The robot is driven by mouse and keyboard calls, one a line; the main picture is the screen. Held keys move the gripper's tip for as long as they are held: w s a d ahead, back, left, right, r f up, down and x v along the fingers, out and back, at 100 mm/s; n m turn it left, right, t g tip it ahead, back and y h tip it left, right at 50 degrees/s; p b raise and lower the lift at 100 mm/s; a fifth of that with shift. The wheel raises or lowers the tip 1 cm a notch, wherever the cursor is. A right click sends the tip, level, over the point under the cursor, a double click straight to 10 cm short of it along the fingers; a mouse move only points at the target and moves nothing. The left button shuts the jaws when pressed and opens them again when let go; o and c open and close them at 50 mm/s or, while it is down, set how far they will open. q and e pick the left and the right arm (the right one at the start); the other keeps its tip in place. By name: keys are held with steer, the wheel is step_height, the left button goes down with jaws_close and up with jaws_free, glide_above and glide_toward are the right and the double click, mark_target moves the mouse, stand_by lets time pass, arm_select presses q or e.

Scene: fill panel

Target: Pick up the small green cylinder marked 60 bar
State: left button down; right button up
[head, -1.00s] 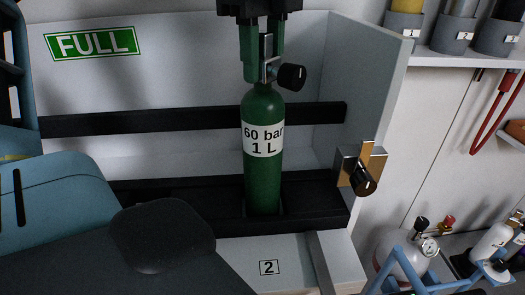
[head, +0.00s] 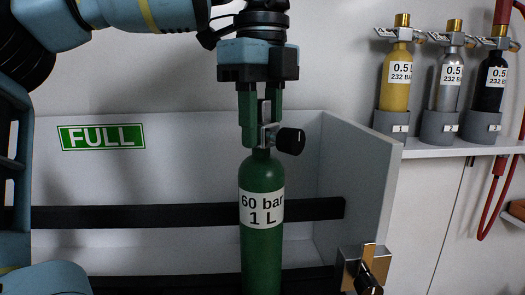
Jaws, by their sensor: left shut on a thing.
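The green cylinder (head: 261,255) carries a white label reading "60 bar 1 L" and has a metal valve with a black knob on top. It is upright in front of the back wall of the panel marked FULL. My left gripper (head: 262,130) is above it, pointing down, with its green fingers shut on the valve. The bottom of the cylinder is cut off by the lower edge of the head view, so I cannot tell whether it touches its slot. My right gripper is not in view.
A black strap bar (head: 130,216) runs across behind the cylinder. A side wall (head: 360,190) with a brass and black latch (head: 365,270) stands close on the right. A shelf (head: 450,150) at the upper right holds yellow (head: 395,80), silver (head: 447,85) and black (head: 493,85) cylinders in grey cups.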

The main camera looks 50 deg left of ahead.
mark_target(261, 99)
arm_select(q)
steer(key=shift+r, duration=2.5)
